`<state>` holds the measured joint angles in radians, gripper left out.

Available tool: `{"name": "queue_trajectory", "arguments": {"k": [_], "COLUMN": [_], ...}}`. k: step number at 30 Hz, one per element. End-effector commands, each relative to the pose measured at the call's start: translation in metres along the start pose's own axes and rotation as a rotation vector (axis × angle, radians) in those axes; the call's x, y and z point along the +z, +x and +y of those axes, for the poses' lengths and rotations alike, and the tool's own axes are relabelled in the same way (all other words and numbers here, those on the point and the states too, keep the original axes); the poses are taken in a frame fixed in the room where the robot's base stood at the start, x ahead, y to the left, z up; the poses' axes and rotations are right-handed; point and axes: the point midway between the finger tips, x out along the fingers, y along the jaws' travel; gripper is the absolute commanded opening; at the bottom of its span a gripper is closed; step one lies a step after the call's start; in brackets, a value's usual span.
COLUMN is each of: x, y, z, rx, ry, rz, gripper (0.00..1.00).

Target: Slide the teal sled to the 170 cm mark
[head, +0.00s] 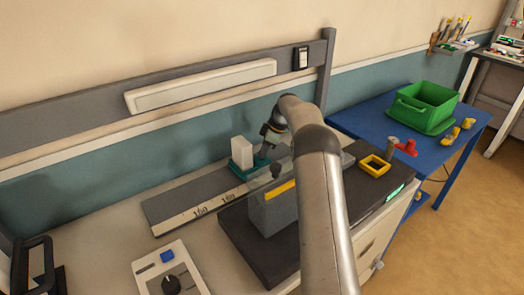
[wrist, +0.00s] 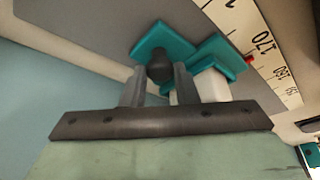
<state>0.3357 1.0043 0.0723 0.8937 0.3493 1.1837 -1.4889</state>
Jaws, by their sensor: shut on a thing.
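The teal sled (head: 238,170) carries a white block (head: 242,150) and sits on the grey rail plate (head: 180,203). In the wrist view the sled (wrist: 220,58) has a dark round knob (wrist: 160,68) between the two fingers of my gripper (wrist: 158,84), which is shut on it. A small red pointer (wrist: 249,59) at the sled's edge lies beside the white scale (wrist: 272,55), near the 170 label and slightly toward the 160 side. Its exact reading cannot be told. In the head view my arm and gripper (head: 268,147) partly hide the sled.
A grey box with a yellow strip (head: 272,208) stands on a dark mat in front of the rail. A control box with a black knob (head: 172,277) sits at front left. A blue table (head: 353,121) with a green crate (head: 424,104) stands at right.

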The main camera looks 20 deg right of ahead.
Motion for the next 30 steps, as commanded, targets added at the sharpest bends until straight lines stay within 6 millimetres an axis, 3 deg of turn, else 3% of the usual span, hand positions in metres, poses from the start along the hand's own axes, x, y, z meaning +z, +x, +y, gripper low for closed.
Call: {"name": "queue_trajectory", "arguments": {"k": [17,18,20,30], "x": [0.0013,0.0013,0.0013,0.0017], "y": [-0.0018,-0.0017,-0.0016,-0.0032], "z": [0.0026,0.0025,0.0025,0.0024], "rx": [0.002,0.002,0.001,0.001], "ry": [-0.001,-0.001,-0.001,0.0], "rz": [0.002,0.002,0.001,0.001], "gripper": [0.0,0.29,0.46,0.47]}}
